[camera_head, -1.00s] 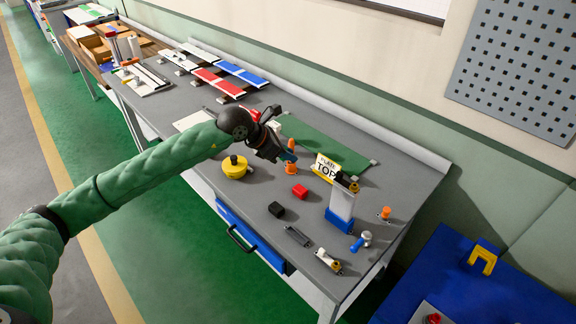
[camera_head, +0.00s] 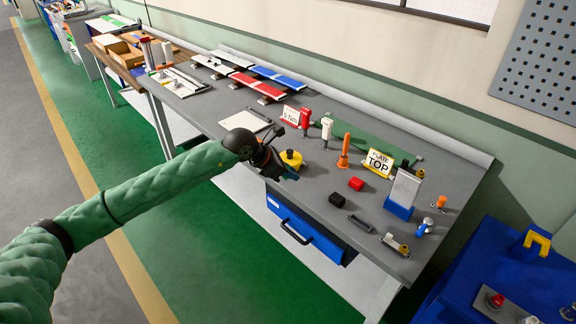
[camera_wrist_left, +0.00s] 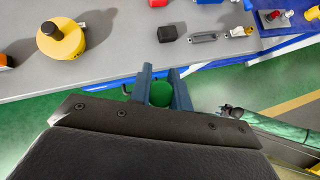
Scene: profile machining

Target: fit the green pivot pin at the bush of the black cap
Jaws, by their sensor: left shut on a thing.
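My left gripper (camera_head: 291,176) is at the bench's front edge, just in front of a yellow round piece with a black knob. In the left wrist view its two blue-grey fingers (camera_wrist_left: 162,90) are shut on the green pivot pin (camera_wrist_left: 160,94), seen nearly end-on. A black piece with a brass-coloured part (camera_head: 405,164) sits at the top of an upright grey profile in a blue stand; it looks like the black cap, and its bush is too small to make out. My right gripper (camera_wrist_left: 231,111) seems to show small and dark in the left wrist view, its jaws unclear.
The yellow piece (camera_head: 291,160) stands close behind my left gripper. The bench front holds small parts.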

